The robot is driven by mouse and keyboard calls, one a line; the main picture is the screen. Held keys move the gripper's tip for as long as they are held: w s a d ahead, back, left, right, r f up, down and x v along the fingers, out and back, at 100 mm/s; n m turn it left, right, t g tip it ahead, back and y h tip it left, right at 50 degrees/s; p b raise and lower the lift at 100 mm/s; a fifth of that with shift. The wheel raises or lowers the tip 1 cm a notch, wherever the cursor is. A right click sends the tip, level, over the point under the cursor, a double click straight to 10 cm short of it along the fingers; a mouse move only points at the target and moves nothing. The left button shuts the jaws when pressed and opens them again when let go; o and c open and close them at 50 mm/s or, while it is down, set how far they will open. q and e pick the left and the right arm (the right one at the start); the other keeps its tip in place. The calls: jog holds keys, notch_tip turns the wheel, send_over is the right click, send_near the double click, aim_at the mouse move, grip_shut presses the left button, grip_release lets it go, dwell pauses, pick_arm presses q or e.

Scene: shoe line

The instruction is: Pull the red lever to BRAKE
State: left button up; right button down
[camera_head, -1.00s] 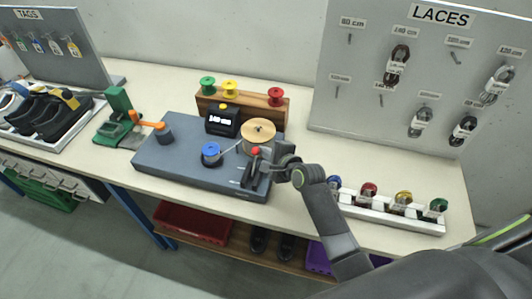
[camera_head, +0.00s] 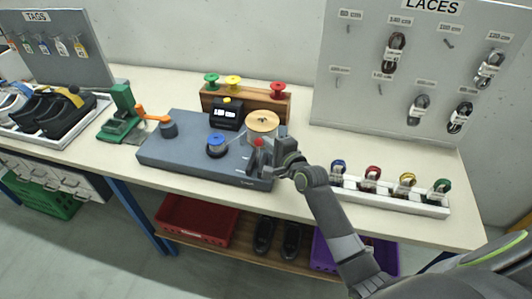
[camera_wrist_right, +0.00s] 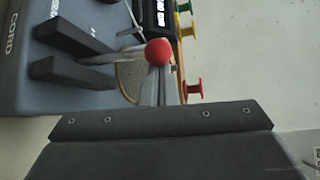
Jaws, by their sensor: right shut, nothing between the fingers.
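The lever has a round red knob (camera_head: 258,142) and stands at the right front of the grey-blue machine base (camera_head: 190,150). In the right wrist view the red knob (camera_wrist_right: 159,52) tops a thin metal shaft (camera_wrist_right: 110,57) running between two dark upright plates (camera_wrist_right: 72,75). My right gripper (camera_head: 275,157) is just right of the lever. Its grey fingers (camera_wrist_right: 161,88) are shut and empty, their tips close beside the knob; I cannot tell whether they touch it. No BRAKE label is legible. My left gripper is out of view.
A white rack of lace rolls (camera_head: 385,197) lies to the right.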

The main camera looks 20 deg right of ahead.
jog(key=shift+s+a+f+n+t+b, duration=0.25)
jog(key=shift+s+a+n+t+b, duration=0.3)
jog(key=shift+b, duration=0.6)
jog(key=s+n+t+b, duration=0.1)
jog(key=b, duration=0.3)
jog(key=s+a+n+t+y+b, duration=0.1)
jog(key=n+b, duration=0.1)
jog(key=b, duration=0.3)
jog(key=s+a+n+t+b, duration=0.1)
jog(key=b, duration=0.4)
jog(key=shift+f+n+t, duration=0.25)
jog(key=shift+f+t, duration=0.1)
jog(key=shift+s+n+y+b, duration=0.15)
jog(key=shift+n+y+b, duration=0.25)
jog(key=shift+b, duration=0.45)
jog(key=shift+s+a+r+b, duration=0.1)
jog(key=shift+r+b, duration=0.05)
jog(key=shift+b, duration=0.25)
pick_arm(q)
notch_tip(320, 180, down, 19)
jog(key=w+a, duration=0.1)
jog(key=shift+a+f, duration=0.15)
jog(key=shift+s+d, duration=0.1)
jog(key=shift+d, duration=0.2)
pick_arm(e)
jog(key=shift+r, duration=0.15)
